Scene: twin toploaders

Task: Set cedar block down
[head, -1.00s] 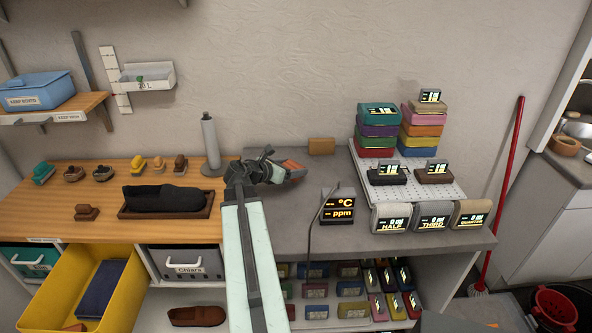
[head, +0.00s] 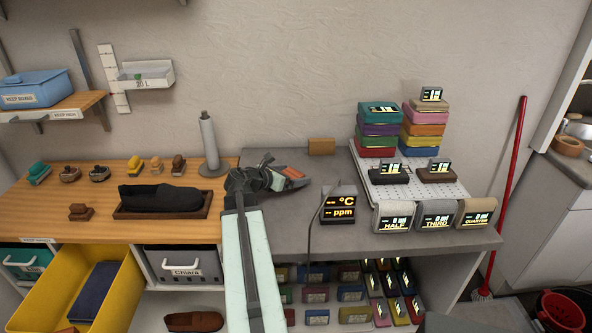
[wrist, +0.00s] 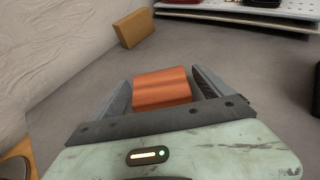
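The orange-brown block, which I take for the cedar block (wrist: 161,88), sits between the two fingers of my gripper (wrist: 162,92) in the wrist view. In the head view, the block (head: 292,172) shows at the tip of my gripper (head: 287,176), low over the grey worktop (head: 290,215). I cannot tell whether its underside touches the worktop.
A tan block (head: 321,146) stands by the wall. A display reading °C and ppm (head: 339,203) is at the right. A white pegboard riser (head: 440,189) carries stacked coloured blocks. A grey cylinder (head: 209,142) stands at the left. Worktop around the held block is clear.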

